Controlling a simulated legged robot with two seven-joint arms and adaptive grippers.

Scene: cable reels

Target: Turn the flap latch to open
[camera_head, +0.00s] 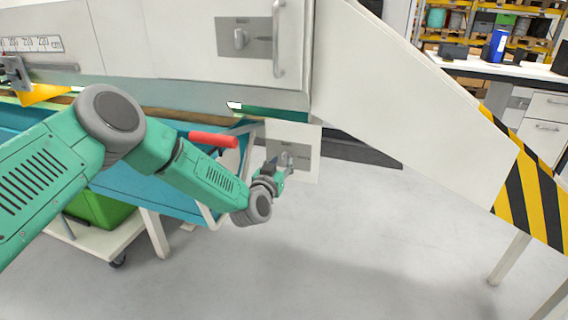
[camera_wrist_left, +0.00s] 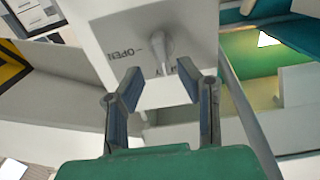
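A white flap panel (camera_head: 304,146) hangs below the machine in the head view, with a small grey latch plate behind my left gripper (camera_head: 280,168). In the left wrist view the flap latch (camera_wrist_left: 162,52) is a grey knob on a grey plate (camera_wrist_left: 193,40). The word OPEN is printed on the plate, seen rotated. My left gripper (camera_wrist_left: 160,80) is open, its fingers spread on either side of the view just short of the knob. Whether they touch anything cannot be told. My right gripper is in neither view.
A similar latch (camera_head: 240,39) and a long door handle (camera_head: 278,40) are on the machine above. A striped machine leg (camera_head: 530,190) stands right. The middle floor is clear.

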